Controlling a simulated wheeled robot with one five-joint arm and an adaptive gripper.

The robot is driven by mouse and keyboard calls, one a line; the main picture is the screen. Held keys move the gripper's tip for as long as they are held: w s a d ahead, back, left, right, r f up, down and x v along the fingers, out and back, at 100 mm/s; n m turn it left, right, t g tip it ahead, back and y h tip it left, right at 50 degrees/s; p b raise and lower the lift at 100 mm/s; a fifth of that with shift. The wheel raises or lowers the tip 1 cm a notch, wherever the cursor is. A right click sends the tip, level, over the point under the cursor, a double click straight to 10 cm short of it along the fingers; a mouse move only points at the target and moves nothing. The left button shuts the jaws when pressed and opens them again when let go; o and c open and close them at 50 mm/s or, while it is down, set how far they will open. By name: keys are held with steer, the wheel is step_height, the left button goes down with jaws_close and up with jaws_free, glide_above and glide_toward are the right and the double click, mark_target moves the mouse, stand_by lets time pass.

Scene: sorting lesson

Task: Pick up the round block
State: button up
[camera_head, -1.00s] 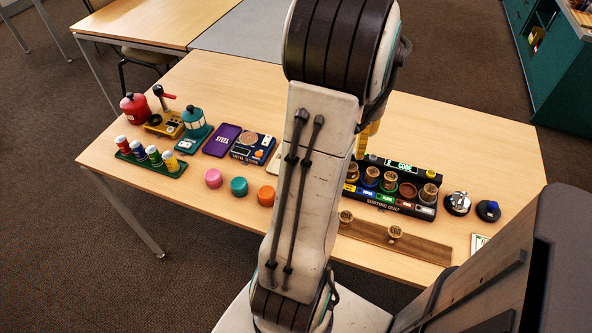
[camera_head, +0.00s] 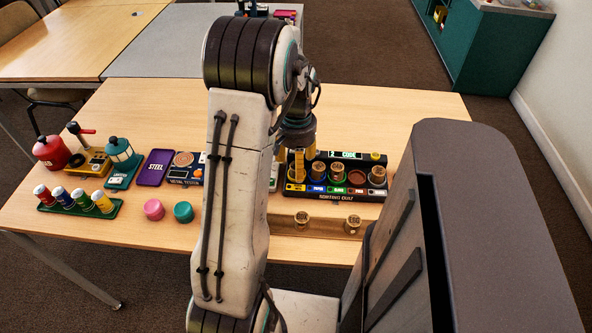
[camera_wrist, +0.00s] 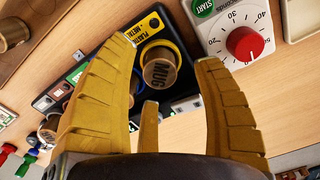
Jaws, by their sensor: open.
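Several round wooden blocks stand in the sorting quiz tray (camera_head: 345,198), each over a coloured ring. The block marked MUG (camera_wrist: 160,72) shows in the wrist view, seated inside a yellow ring at the tray's end. My gripper (camera_wrist: 170,58) has its yellow fingers spread around the MUG block in that view, with nothing clasped. In the head view my gripper (camera_head: 298,168) hangs over the tray's left end and hides the block there. Two more wooden blocks (camera_head: 301,219) (camera_head: 352,223) stand on a wooden strip in front of the tray.
A pink round piece (camera_head: 154,209) and a teal round piece (camera_head: 183,212) lie left of my arm. A timer with a red knob (camera_wrist: 244,42) sits close beside the tray. A green rack of coloured bottles (camera_head: 78,203) stands at the left. The table behind the tray is clear.

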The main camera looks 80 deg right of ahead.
steer(key=shift+f, duration=1.1)
steer(key=shift+c, duration=0.2)
steer(key=c, duration=1)
